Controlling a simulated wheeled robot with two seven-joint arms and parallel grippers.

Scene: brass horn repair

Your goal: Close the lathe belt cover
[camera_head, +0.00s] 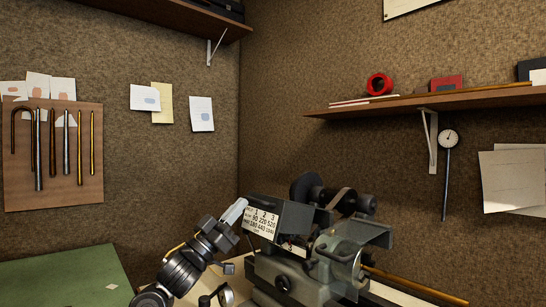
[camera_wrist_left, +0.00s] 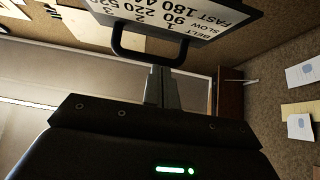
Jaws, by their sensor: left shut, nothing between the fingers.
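The lathe belt cover (camera_head: 295,216) is a dark box-like lid with a white speed plate (camera_head: 263,220) on its face, seen tilted at the left end of the lathe. Dark pulleys and a belt (camera_head: 341,199) show uncovered behind it. My left gripper (camera_head: 236,210) is shut and empty, with its fingertips at the cover's left edge. In the left wrist view the shut fingers (camera_wrist_left: 160,88) point at the cover's black handle (camera_wrist_left: 148,52), just below the speed plate (camera_wrist_left: 190,18). I cannot tell whether they touch. My right gripper is not in view.
A green mat (camera_head: 65,278) lies at the left. A wall shelf (camera_head: 420,103) is above the lathe.

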